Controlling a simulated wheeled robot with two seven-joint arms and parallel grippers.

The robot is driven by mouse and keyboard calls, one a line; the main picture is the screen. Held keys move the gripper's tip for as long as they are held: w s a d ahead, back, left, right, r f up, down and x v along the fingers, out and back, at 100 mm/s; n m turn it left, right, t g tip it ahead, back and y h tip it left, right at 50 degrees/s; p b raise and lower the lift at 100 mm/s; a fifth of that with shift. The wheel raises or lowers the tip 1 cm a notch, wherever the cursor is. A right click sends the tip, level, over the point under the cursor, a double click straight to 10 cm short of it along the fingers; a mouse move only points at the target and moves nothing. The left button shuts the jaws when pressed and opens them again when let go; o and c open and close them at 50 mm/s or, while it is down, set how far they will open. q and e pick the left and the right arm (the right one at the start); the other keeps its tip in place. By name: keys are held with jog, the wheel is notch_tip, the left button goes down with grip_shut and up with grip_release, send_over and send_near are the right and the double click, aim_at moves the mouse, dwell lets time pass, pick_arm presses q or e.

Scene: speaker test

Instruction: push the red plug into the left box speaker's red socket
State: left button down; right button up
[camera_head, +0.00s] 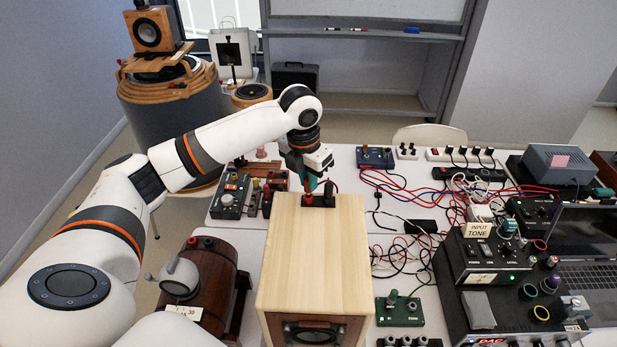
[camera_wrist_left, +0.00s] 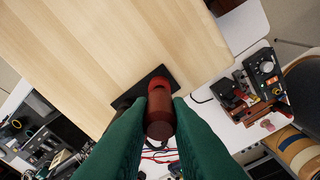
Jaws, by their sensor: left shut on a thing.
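The pale wooden box speaker (camera_head: 318,250) stands at the front middle of the table. Its black terminal plate (camera_head: 322,201) is at its far top edge and also shows in the left wrist view (camera_wrist_left: 128,100). My left gripper (camera_head: 312,181) points down at the plate, its green fingers shut on the red plug (camera_wrist_left: 160,122). In the left wrist view the plug's near end faces the camera, and its far end lies in line with the red socket (camera_wrist_left: 159,84) on the plate. They look touching, but I cannot tell how deep the plug sits. The right gripper is out of view.
A brown wooden drum-shaped thing (camera_head: 215,283) stands left of the speaker. A black amplifier (camera_head: 485,258) stands right. Red and white cables (camera_head: 425,195) lie tangled between.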

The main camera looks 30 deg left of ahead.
pick_arm(q)
jog(key=shift+f, duration=0.9)
jog(key=c, duration=1.3)
grip_release()
jog(key=shift+r, duration=0.1)
jog(key=shift+r, duration=3.7)
